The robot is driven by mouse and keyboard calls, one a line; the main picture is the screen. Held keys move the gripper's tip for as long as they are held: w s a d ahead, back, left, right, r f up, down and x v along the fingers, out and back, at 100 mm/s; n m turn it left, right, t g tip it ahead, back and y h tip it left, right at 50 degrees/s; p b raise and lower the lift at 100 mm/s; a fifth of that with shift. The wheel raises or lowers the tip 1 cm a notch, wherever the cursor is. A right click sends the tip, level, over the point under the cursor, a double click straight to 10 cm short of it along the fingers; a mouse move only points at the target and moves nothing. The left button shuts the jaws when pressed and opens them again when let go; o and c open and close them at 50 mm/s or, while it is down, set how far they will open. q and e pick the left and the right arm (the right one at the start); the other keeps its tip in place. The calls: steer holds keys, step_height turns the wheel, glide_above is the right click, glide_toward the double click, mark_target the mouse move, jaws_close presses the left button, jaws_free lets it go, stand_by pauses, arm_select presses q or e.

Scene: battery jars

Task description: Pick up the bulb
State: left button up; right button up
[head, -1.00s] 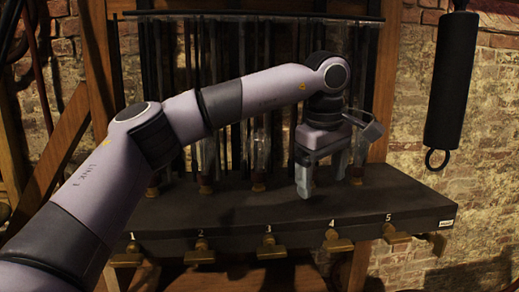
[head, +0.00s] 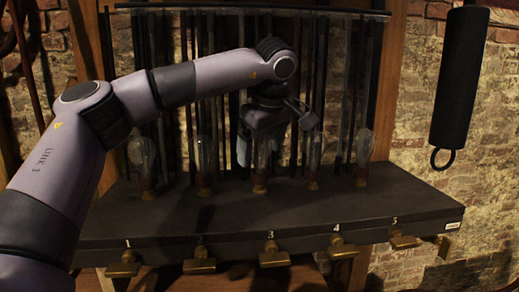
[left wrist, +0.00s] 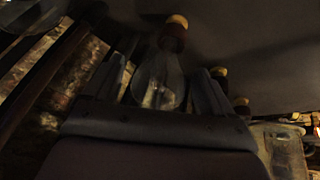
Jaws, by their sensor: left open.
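Several clear bulbs stand upright in a row on a dark shelf (head: 300,208), on brass and reddish bases. One bulb (head: 260,172) stands above the number 3. My left gripper (head: 260,148) is open at this bulb, with one finger on each side of its glass. In the left wrist view, my gripper (left wrist: 162,72) has a clear bulb (left wrist: 158,80) between its spread fingers, its base toward the top of the picture. I cannot tell whether a finger touches the glass. My right gripper is out of view.
Other bulbs stand close by, at number 2 (head: 206,160) and number 4 (head: 313,158). Dark vertical rods (head: 335,90) rise behind the row. Brass taps (head: 273,255) stick out below the shelf front. A black cylinder (head: 457,75) hangs at the right.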

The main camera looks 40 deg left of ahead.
arm_select(q)
steer(key=c, duration=1.2)
